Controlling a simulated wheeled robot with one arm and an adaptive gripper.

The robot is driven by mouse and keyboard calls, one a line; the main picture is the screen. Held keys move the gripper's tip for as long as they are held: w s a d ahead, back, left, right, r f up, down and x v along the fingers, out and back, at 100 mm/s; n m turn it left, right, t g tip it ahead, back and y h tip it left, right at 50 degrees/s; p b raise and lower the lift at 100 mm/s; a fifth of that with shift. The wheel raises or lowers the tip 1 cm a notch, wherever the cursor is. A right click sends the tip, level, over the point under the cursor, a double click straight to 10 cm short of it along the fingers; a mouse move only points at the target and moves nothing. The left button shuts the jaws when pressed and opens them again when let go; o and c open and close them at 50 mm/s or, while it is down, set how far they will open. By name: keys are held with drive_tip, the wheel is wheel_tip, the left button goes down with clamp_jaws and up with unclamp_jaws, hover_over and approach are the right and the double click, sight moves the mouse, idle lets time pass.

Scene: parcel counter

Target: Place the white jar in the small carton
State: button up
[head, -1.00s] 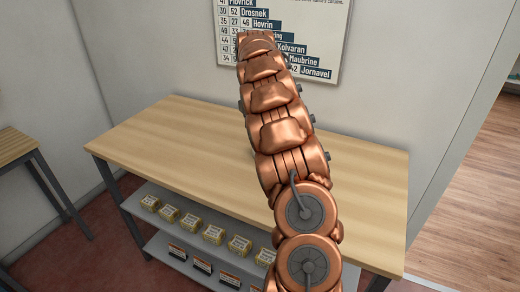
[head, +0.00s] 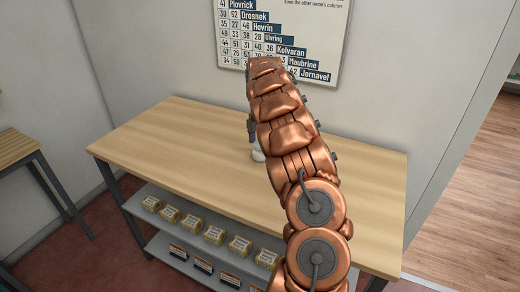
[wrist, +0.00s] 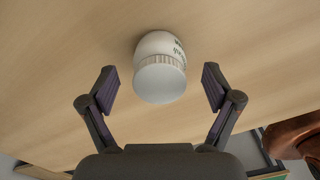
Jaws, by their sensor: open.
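The white jar (wrist: 160,72) stands on the wooden counter in the wrist view, with its ribbed lid towards the camera and dark print on its side. My gripper (wrist: 159,80) is open, with one finger on each side of the jar and a visible gap to it on both sides. In the head view only a small white part of the jar (head: 258,155) shows beside my arm, just below a dark finger of my gripper (head: 252,132). My arm hides the rest. I cannot make out the small carton in either view.
The wooden counter (head: 180,150) is bare left of my arm. A chart (head: 285,30) hangs on the wall behind. Another table (head: 15,145) stands at the left.

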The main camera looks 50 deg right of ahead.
drive_tip(key=shift+f, duration=1.3)
drive_tip(key=c, duration=1.4)
drive_tip(key=shift+c, duration=0.2)
drive_tip(key=shift+r, duration=0.1)
